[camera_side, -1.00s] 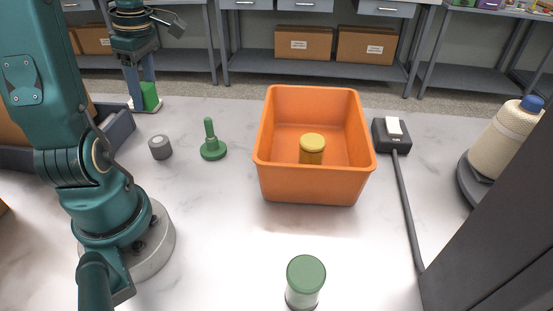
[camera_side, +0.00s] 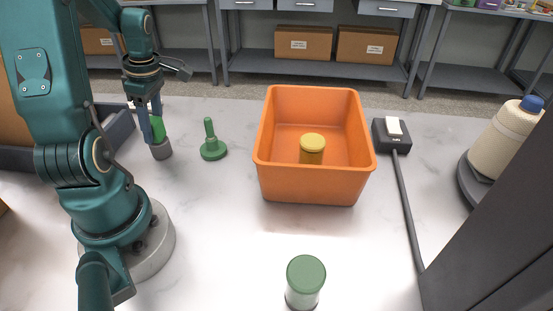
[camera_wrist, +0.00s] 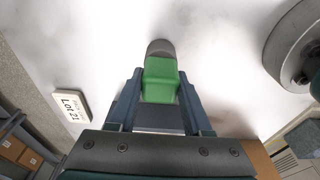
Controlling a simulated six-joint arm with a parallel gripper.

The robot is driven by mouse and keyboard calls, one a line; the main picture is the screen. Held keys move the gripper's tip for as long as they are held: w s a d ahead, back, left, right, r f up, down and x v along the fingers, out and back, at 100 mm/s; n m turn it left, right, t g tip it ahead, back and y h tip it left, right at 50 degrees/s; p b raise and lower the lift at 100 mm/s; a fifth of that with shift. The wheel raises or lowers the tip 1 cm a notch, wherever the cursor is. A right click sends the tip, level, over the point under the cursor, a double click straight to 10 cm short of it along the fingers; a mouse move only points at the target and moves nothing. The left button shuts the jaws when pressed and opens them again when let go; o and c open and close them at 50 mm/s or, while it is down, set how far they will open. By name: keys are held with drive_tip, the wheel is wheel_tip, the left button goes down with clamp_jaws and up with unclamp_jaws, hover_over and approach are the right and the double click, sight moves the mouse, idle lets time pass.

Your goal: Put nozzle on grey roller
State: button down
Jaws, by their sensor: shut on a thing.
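The nozzle (camera_side: 158,129) is a blocky bright green piece held between the fingers of my gripper (camera_side: 152,132). The wrist view shows the nozzle (camera_wrist: 160,80) between the two fingers of my gripper (camera_wrist: 160,92). The grey roller (camera_side: 162,152) is a short cylinder standing on the table at the left. The nozzle is over the roller in the side view; I cannot tell whether they touch. In the wrist view the roller (camera_wrist: 160,46) shows just beyond the nozzle, mostly hidden by it.
A green stemmed piece (camera_side: 212,150) stands close right of the roller. An orange bin (camera_side: 310,184) holds a yellow-lidded jar (camera_side: 312,146). A green-lidded jar (camera_side: 305,276) stands in front. A label card (camera_wrist: 72,105) lies left in the wrist view. The table between is clear.

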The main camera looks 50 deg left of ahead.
sight(158, 120)
drive_tip(key=shift+c, duration=1.7)
unclamp_jaws()
drive_tip(key=shift+f, duration=0.15)
drive_tip(key=r, duration=0.7)
drive_tip(key=w+d+r, duration=0.1)
drive_tip(key=r, duration=0.3)
drive_tip(key=shift+w+d+r, duration=0.1)
drive_tip(key=shift+r, duration=0.2)
drive_tip(key=w+d+m+t+h, duration=0.1)
drive_tip(key=d+m+t, duration=0.5)
drive_tip(key=d+m, duration=1.7)
drive_tip(key=shift+w+f+m+t, duration=0.25)
drive_tip(key=shift+f+m+t, duration=0.15)
drive_tip(key=shift+m, duration=1.6)
